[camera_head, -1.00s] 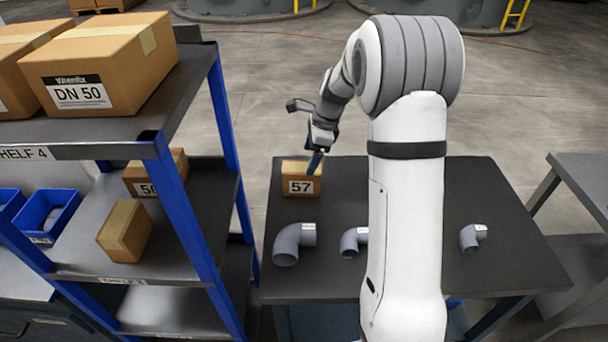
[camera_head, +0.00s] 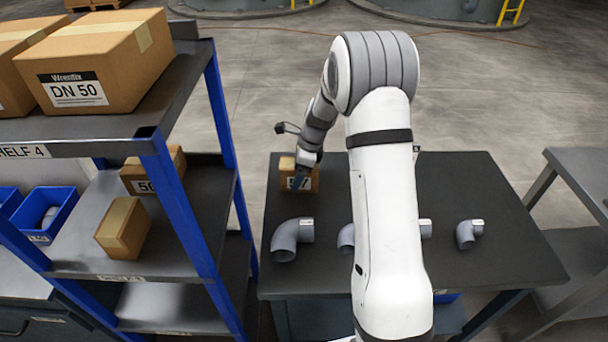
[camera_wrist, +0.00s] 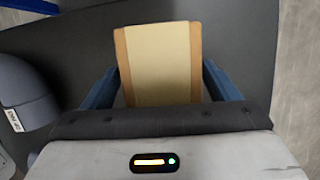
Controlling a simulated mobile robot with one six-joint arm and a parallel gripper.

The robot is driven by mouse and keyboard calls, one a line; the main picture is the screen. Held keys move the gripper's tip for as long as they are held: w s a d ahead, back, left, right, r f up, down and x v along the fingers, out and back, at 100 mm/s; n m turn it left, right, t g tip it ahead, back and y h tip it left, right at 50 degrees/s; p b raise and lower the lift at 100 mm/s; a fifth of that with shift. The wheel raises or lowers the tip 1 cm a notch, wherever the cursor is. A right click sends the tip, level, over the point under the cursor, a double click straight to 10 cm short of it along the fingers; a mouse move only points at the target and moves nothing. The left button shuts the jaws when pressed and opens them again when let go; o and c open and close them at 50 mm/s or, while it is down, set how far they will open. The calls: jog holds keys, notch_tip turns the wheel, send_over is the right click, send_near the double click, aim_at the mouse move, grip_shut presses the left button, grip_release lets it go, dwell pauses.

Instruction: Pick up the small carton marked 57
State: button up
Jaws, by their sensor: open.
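The small carton marked 57 (camera_head: 286,181) stands upright on the dark table near its far left corner. My gripper (camera_head: 298,182) is at the carton, and a blue finger covers part of the label. In the wrist view the carton (camera_wrist: 160,60) shows its tan top with a pale tape band. There my gripper (camera_wrist: 162,88) is open, with one blue finger on each side of the carton. A narrow gap shows at the right finger; whether the left finger touches the carton is hard to tell.
Grey pipe elbows stand on the table (camera_head: 440,180): a large one (camera_head: 286,240) in front of the carton, a small one (camera_head: 466,234) at right, others partly behind my arm. A shelf rack (camera_head: 190,215) with cartons and blue bins stands close at left.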

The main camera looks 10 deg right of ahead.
jog(key=shift+f, duration=0.25)
dwell(0.4)
jog(key=c, duration=1.3)
